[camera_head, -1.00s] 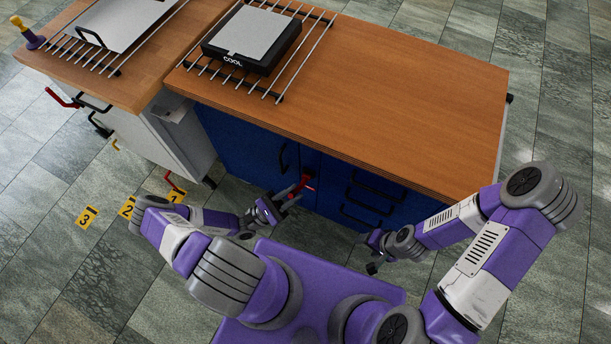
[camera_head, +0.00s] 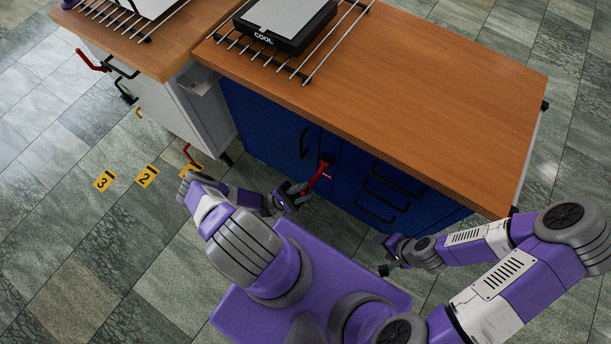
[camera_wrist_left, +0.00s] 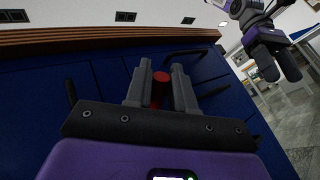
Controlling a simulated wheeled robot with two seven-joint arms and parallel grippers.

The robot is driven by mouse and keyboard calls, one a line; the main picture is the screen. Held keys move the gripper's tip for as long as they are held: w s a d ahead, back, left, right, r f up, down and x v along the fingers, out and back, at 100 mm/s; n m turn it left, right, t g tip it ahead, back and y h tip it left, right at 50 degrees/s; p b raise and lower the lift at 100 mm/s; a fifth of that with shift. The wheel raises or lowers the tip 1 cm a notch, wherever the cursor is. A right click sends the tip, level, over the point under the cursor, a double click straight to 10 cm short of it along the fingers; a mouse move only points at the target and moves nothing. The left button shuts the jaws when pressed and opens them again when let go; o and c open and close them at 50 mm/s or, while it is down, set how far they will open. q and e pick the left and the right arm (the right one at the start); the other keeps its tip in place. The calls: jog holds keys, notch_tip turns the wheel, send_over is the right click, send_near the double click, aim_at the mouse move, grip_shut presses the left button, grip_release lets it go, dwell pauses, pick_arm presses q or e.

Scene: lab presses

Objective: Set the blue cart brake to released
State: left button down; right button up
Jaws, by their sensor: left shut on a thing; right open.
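The blue cart (camera_head: 262,125) has a wooden top and blue front doors. Its red brake lever (camera_head: 322,172) stands out from the front, slanting down toward my left gripper. My left gripper (camera_head: 298,194) is shut on the outer end of the lever. In the left wrist view the lever's round red end (camera_wrist_left: 160,76) shows between the two grey fingers (camera_wrist_left: 160,92); the rest of it is mostly hidden. My right gripper (camera_head: 388,263) is open and empty, low in front of the cart's right part; its fingers are small in the head view.
A black device labelled COOL (camera_head: 285,25) sits on a metal rack on the wooden top. A white cart (camera_head: 190,110) with its own red lever (camera_head: 90,60) stands to the left. Yellow floor markers (camera_head: 147,176) lie in front of it. Black door handles (camera_head: 374,208) stick out from the blue front.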

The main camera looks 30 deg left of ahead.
pick_arm(q)
jog(key=shift+f, duration=0.15)
jog(key=c, duration=1.1)
grip_release()
jog(key=v, duration=0.7)
jog(key=shift+f, duration=0.15)
jog(key=shift+s+a, duration=0.1)
jog(key=shift+a, duration=0.05)
